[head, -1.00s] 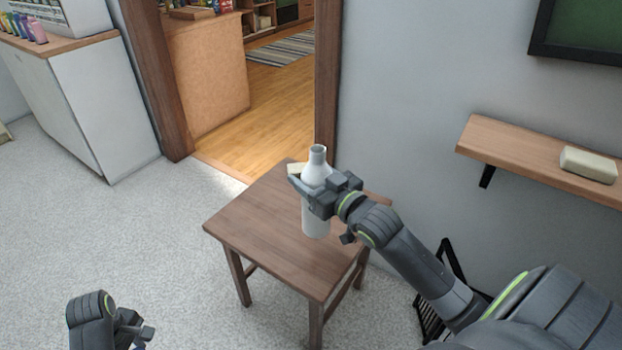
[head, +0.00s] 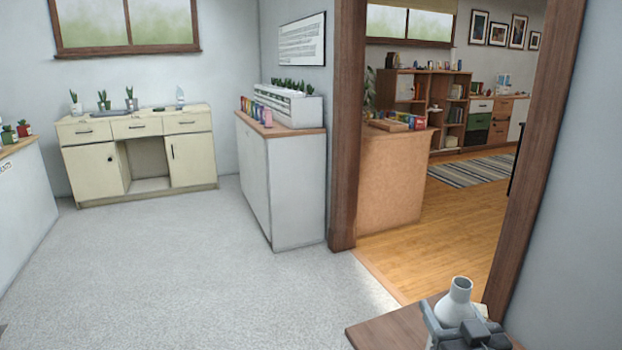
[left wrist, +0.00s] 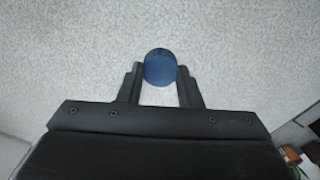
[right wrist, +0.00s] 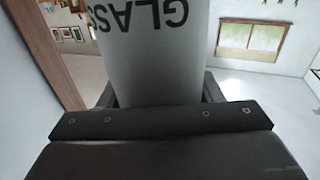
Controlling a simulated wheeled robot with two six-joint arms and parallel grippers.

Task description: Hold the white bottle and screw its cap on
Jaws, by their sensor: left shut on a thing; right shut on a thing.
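The white bottle (head: 457,306) is at the lower right of the head view, upright, with its grey neck open and bare. My right gripper (head: 462,332) is shut around its body, partly cut off by the frame's bottom edge. In the right wrist view the bottle (right wrist: 150,60) fills the space between the fingers, with dark lettering reading "GLASS" upside down. In the left wrist view a blue cap (left wrist: 160,68) is pinched between the fingertips of my left gripper (left wrist: 160,75), above pale floor.
A small wooden table (head: 385,331) is below the bottle at the lower right. A doorway with a brown frame (head: 347,130) opens behind it. A white cabinet (head: 290,185) and a cream desk (head: 140,150) stand along the walls. The carpeted floor between is clear.

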